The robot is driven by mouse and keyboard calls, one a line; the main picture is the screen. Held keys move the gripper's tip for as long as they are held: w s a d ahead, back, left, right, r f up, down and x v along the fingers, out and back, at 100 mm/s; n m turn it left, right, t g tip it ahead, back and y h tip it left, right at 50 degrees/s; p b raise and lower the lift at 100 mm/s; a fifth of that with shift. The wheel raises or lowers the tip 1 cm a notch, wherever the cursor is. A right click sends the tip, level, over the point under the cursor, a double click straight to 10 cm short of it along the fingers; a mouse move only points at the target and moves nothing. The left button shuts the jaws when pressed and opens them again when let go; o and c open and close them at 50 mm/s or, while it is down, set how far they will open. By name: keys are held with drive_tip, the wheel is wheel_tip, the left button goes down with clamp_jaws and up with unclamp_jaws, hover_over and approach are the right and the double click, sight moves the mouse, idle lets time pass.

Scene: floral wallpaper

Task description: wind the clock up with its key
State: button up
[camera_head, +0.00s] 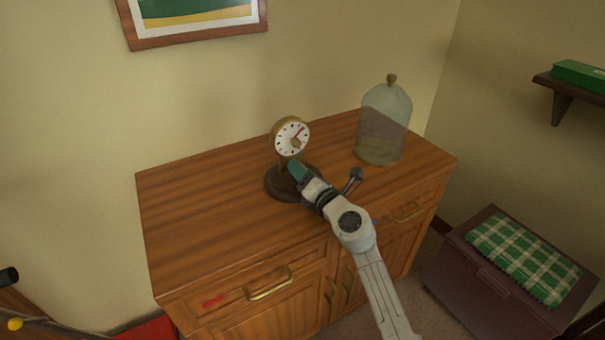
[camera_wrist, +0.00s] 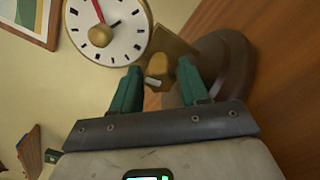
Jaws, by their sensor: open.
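The clock has a white round face (camera_head: 284,138) with a red hand and a brass rim, on a stand with a dark round base (camera_head: 281,188). In the wrist view its face (camera_wrist: 128,28) is at the upper left, with a rounded brass knob (camera_wrist: 99,36) near its middle. My gripper (camera_wrist: 158,70) is open, its green fingers apart, low in front of the clock. A brass piece (camera_wrist: 158,66) with a pale grey end shows between the fingers, against the stand. I cannot tell which brass piece is the key, nor whether the fingers touch anything.
The clock stands on a wooden cabinet (camera_head: 205,215). A glass dome (camera_head: 385,115) stands to its right at the back. The cabinet top left of the clock is clear. A dark chest with a green checked cushion (camera_head: 522,255) is at the lower right.

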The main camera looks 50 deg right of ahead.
drive_tip(key=shift+c, duration=0.3)
drive_tip(key=c, duration=0.7)
drive_tip(key=shift+r+m+p, duration=0.15)
drive_tip(key=shift+m+p, duration=0.15)
drive_tip(key=shift+p, duration=0.25)
drive_tip(key=shift+f+m, duration=0.2)
drive_tip(key=shift+m, duration=0.2)
drive_tip(key=o, duration=0.8)
drive_tip(key=shift+c, duration=0.2)
